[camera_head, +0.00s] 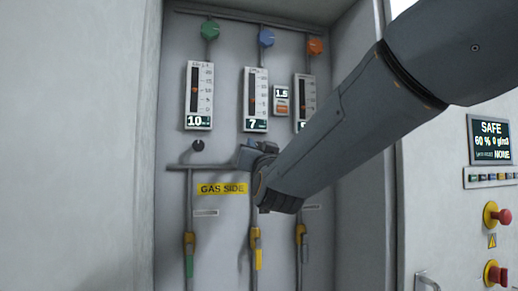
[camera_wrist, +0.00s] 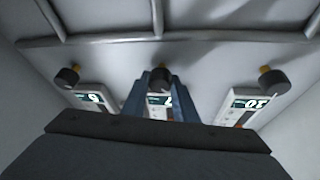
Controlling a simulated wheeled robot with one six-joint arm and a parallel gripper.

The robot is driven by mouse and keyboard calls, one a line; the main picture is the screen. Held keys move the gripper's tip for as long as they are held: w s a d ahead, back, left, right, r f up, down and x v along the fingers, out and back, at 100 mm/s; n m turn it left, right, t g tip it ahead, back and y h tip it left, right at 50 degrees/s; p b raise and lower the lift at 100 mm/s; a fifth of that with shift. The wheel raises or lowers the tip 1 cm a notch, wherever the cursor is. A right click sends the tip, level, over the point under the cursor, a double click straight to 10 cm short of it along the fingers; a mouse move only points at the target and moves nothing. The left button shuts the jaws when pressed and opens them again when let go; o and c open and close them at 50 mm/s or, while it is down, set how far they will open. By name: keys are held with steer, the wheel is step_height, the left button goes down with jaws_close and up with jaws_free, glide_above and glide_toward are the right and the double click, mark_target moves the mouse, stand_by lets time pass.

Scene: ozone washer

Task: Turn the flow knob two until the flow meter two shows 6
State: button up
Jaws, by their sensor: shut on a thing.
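Flow meter two, the middle gauge (camera_head: 255,100), reads 7 on its green display (camera_head: 256,125). Its red marker sits partway up the scale. Flow knob two, a dark round knob on a brass stem (camera_wrist: 159,82), sits below that meter, between my gripper's blue-grey fingers in the wrist view. My gripper (camera_wrist: 157,90) is shut on this knob. In the head view my gripper (camera_head: 258,147) is just under the middle meter, and my arm hides most of the knob there.
The left meter (camera_head: 198,96) reads 10, with its dark knob (camera_head: 198,145) below. The right meter (camera_head: 305,102) is partly hidden by my arm. Its knob (camera_wrist: 66,77) shows in the wrist view. Pipes and yellow valves (camera_head: 256,236) are below. A panel reading SAFE (camera_head: 489,139) and red buttons are right.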

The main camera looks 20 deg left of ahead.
steer(key=shift+f+n+b, duration=0.15)
steer(key=shift+n+b, duration=0.15)
steer(key=shift+b, duration=0.1)
steer(key=shift+w+d+n+y+b, duration=0.1)
steer(key=shift+n+y+b, duration=0.3)
steer(key=shift+n+b, duration=0.7)
steer(key=shift+b, duration=0.2)
steer(key=shift+y, duration=0.3)
steer(key=o, duration=1)
steer(key=shift+s, duration=0.2)
